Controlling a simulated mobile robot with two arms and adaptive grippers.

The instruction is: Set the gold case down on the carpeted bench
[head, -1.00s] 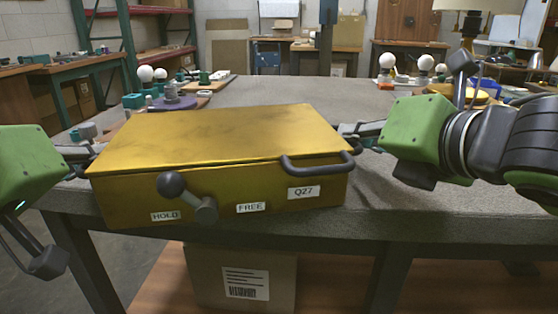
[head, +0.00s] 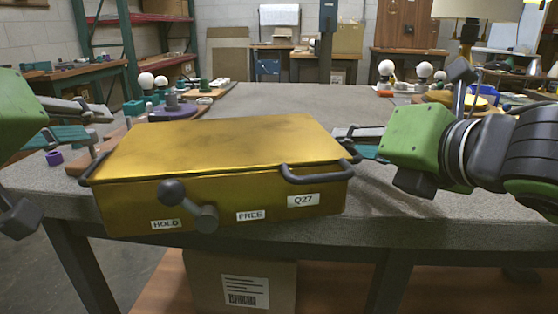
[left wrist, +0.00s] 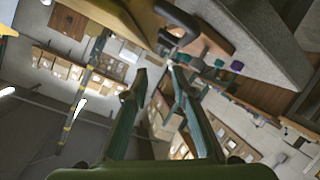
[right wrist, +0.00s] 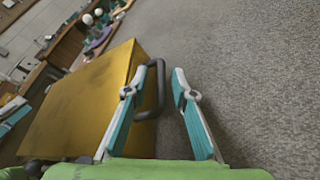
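The gold case (head: 215,145) lies lid up at the bench's front edge, its front face covering part of that edge.
Lamp parts with white bulbs stand behind the case, at left (head: 146,80) and right (head: 387,68). A purple piece (head: 54,158) lies by the left edge. The bench's middle is clear. A cardboard box (head: 240,280) sits below.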

